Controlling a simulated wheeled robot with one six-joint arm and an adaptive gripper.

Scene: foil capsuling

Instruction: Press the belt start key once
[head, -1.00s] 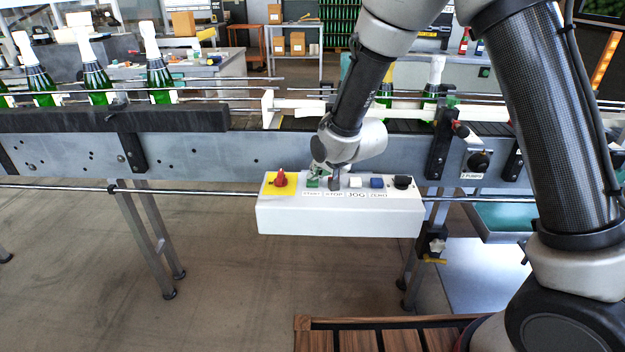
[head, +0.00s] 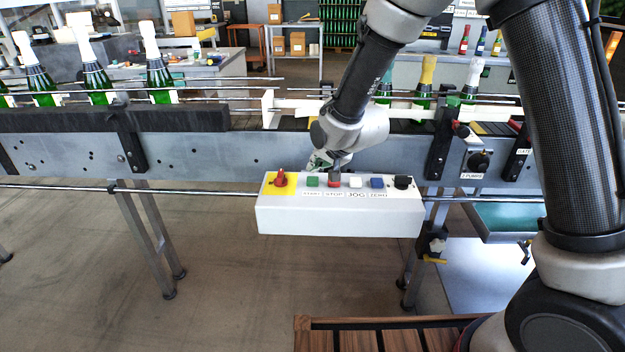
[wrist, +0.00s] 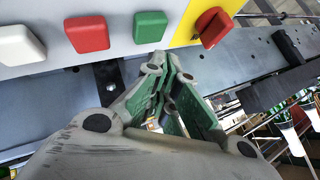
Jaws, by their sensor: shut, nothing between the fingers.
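The white control box (head: 340,218) hangs in front of the conveyor. The green key (head: 313,182), above the START label, stands left of the red key (head: 334,183); the white and blue keys follow to the right. My gripper (head: 316,163) is shut and empty, just above and behind the green key, apart from it as far as I can tell. In the wrist view, the shut green fingers (wrist: 172,68) show below the green key (wrist: 150,27), with a gap to it. The finger pads are partly hidden behind the knuckles.
A red knob on a yellow plate (head: 281,179) is left of the green key; a black knob (head: 402,182) is at the box's right end. The conveyor's side wall (head: 200,155) lies close behind. Foil-topped bottles (head: 160,75) stand on the belt.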

